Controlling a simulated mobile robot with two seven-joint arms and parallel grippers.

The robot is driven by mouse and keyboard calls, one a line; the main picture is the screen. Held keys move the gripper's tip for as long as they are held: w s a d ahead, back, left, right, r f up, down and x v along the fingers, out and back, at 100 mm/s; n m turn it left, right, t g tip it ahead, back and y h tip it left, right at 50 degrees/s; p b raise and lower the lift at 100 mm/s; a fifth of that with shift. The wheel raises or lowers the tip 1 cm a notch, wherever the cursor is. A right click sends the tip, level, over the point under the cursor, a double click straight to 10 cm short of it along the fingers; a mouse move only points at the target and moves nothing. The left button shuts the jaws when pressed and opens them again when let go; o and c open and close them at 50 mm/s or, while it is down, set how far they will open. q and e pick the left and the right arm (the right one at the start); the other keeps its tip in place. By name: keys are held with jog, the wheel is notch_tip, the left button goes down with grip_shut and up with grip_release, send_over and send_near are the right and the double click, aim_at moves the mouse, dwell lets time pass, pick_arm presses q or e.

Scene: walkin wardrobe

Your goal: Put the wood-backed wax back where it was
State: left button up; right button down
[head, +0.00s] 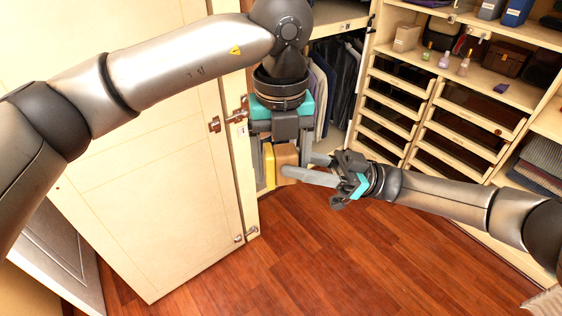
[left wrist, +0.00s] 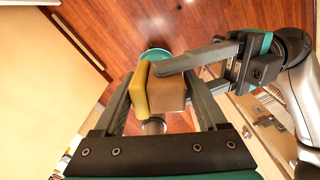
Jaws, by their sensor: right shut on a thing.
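The wood-backed wax (head: 268,167) is a small block, yellow on one side and brown wood on the other. It is off the floor near the cupboard door's edge. In the left wrist view the wax (left wrist: 141,92) is between my left gripper's fingers. My right gripper (head: 298,171) comes in from the right and is shut on the block; one finger (left wrist: 205,58) lies across its top in the left wrist view. My left gripper (head: 285,160) points down with its fingers apart, one on each side of the block. Its fingertips (left wrist: 160,88) look very near the block; contact is unclear.
A cream door (head: 150,190) stands open at left. Behind are hanging clothes (head: 338,75) and several drawers (head: 460,120). A shelf (head: 480,78) holds a box (head: 406,37), small bottles (head: 464,64) and a brown bag (head: 505,58). The wooden floor (head: 350,260) is clear.

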pick_arm(q)
jog(key=c, duration=1)
jog(key=shift+c, duration=0.4)
pick_arm(e)
jog(key=shift+c, duration=1.8)
grip_release()
